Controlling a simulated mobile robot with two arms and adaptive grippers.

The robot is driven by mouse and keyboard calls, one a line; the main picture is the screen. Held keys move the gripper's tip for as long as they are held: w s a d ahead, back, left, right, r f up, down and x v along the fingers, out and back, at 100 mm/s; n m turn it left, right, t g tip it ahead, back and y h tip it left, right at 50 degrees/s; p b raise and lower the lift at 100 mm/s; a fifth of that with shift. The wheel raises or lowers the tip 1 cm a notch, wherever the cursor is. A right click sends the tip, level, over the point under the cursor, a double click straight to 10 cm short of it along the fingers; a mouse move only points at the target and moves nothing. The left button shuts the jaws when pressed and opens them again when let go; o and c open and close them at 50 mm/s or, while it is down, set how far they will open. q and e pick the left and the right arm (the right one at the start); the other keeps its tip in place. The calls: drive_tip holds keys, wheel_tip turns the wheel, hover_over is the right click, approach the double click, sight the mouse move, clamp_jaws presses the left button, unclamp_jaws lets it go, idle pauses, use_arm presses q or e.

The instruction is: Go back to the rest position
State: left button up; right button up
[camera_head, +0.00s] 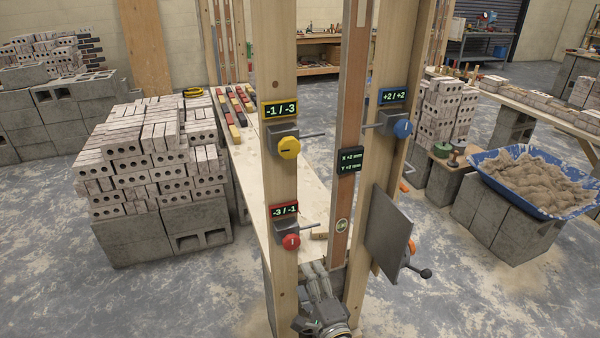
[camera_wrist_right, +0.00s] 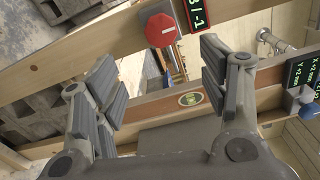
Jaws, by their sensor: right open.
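My right gripper (camera_head: 315,272) shows at the bottom middle of the head view, between two upright timber posts and below the red knob (camera_head: 291,241). In the right wrist view, its two padded fingers (camera_wrist_right: 163,85) stand wide apart with nothing held between them. The red knob (camera_wrist_right: 160,30) shows beyond the fingertips there, and a round bubble level (camera_wrist_right: 190,99) on a reddish-brown board shows in the gap. I cannot tell whether the fingers touch any of the timber. My left gripper is in neither view.
Left post (camera_head: 280,190) carries a yellow knob (camera_head: 289,147); a blue knob (camera_head: 403,128) is on the right post. A grey plate (camera_head: 388,235) and black-knobbed lever (camera_head: 425,273) jut out at right. Brick stacks (camera_head: 160,150) stand left, a blue tub (camera_head: 520,212) right. Front-left floor is clear.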

drive_tip(key=s+d+f+m+g+h, duration=0.2)
drive_tip(key=d+f+m, duration=0.3)
drive_tip(key=f+m, duration=0.35)
drive_tip(key=s+d+f+m+g+h, duration=0.2)
drive_tip(key=d+f+m+g+h, duration=0.15)
drive_tip(key=f+m, duration=0.5)
drive_tip(key=s+d+f+m+g, duration=0.2)
drive_tip(key=s+d+f+m, duration=0.1)
drive_tip(key=s+f+m, duration=0.3)
drive_tip(key=s+d+f+m+g, duration=0.2)
drive_tip(key=s+d+f+m, duration=0.2)
drive_tip(key=s+f, duration=0.3)
drive_tip(key=s+d+f+m+g, duration=0.1)
drive_tip(key=s+f+m+g, duration=0.1)
drive_tip(key=s+f+m, duration=0.3)
drive_tip(key=s+d+f+m+g, duration=0.1)
drive_tip(key=s+f+m, duration=0.4)
drive_tip(key=s+m, duration=0.7)
drive_tip(key=s+d+f+m+g, duration=0.1)
drive_tip(key=s+f+m+g, duration=0.2)
drive_tip(key=s+m, duration=0.6)
drive_tip(key=s+f, duration=0.2)
drive_tip(key=s, duration=0.6)
drive_tip(key=shift+d+f+m+g, duration=0.25)
drive_tip(key=shift+d+m+g, duration=0.05)
drive_tip(key=shift+d+g, duration=0.05)
